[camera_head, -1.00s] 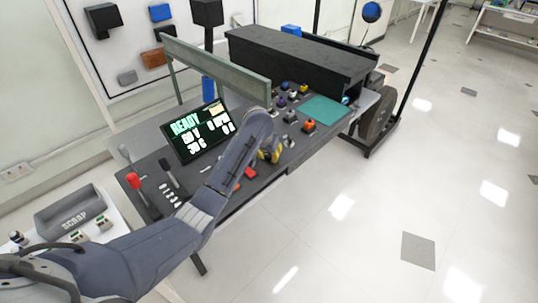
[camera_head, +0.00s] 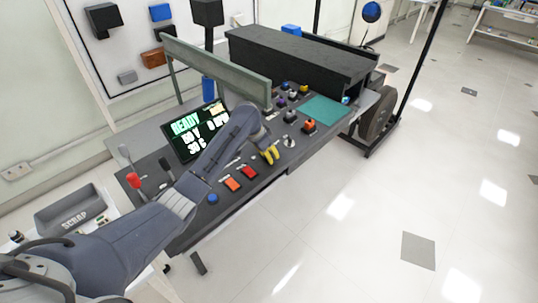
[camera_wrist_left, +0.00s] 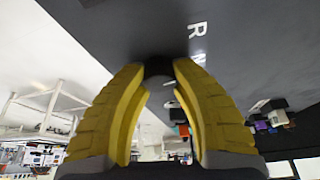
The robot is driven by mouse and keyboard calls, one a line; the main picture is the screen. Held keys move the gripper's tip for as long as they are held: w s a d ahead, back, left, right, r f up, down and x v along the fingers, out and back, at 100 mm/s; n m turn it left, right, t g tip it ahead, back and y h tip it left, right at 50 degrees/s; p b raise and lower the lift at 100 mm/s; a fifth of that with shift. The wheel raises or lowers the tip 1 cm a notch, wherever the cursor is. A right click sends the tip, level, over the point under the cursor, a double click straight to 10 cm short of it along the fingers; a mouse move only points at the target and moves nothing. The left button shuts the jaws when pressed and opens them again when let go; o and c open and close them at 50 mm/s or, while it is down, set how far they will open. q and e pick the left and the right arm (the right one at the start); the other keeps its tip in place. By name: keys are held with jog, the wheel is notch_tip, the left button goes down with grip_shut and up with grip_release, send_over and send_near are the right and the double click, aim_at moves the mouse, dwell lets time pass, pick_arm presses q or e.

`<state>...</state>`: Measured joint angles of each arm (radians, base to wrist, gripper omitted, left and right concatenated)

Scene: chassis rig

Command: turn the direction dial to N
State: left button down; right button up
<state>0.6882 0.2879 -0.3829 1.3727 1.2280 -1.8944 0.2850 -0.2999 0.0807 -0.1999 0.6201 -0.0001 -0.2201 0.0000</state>
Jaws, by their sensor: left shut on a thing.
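My left gripper (camera_head: 270,155) reaches down to the dark control panel (camera_head: 262,183), right of the screen. In the left wrist view, its yellow fingers (camera_wrist_left: 158,85) close on a small dark knob, which I take to be the direction dial (camera_wrist_left: 158,67). White marks R (camera_wrist_left: 197,29) and a partly hidden N (camera_wrist_left: 199,58) show on the panel beside it. The fingers cover most of the dial, and I cannot tell where it points. In the head view the dial is hidden by the gripper. My right gripper is not in view.
The screen (camera_head: 186,148) reads READY, partly covered by my left arm. Red (camera_head: 249,172), orange (camera_head: 233,185) and blue (camera_head: 212,198) buttons lie nearby. A red-knobbed lever (camera_head: 133,180) stands at left. A grey-green bar (camera_head: 215,62) spans behind the panel.

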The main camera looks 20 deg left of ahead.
pick_arm(q)
jog(key=shift+w+r+m+g+h, duration=0.15)
jog(key=shift+m+g+h, duration=0.15)
jog(key=shift+m, duration=0.8)
jog(key=c, duration=1)
grip_release()
jog(key=shift+o, duration=0.2)
jog(key=v, duration=1.2)
